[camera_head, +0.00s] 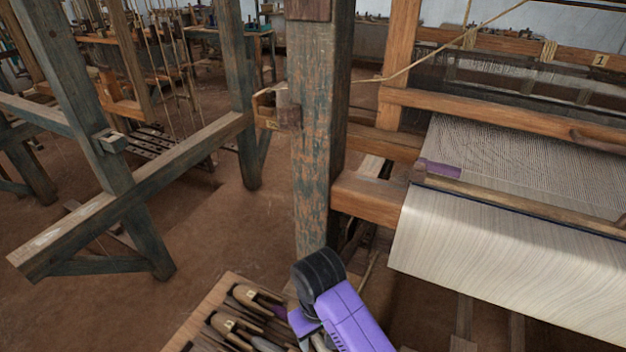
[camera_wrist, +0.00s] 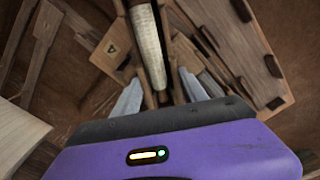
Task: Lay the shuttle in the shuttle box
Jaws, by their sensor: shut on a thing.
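My gripper (camera_wrist: 160,84) shows in the wrist view as two grey fingers. They are shut on a slim wooden shuttle (camera_wrist: 146,30) with a pale, thread-wound bobbin, which points away from the palm. The contact between fingers and shuttle is partly hidden. In the head view my gripper is at the bottom edge, over a wooden tray (camera_head: 206,308), with its fingers mostly out of sight. The loom (camera_head: 370,197) stands to the right. A small wooden box (camera_head: 268,112) is fixed to its post; I cannot tell if this is the shuttle box.
Several dark wooden shuttles (camera_head: 240,330) lie in the tray beside my gripper. A thick upright post (camera_head: 318,130) stands just behind my wrist. Pale cloth (camera_head: 500,255) hangs at the right. Another timber frame (camera_head: 130,200) stands at the left, with bare floor between.

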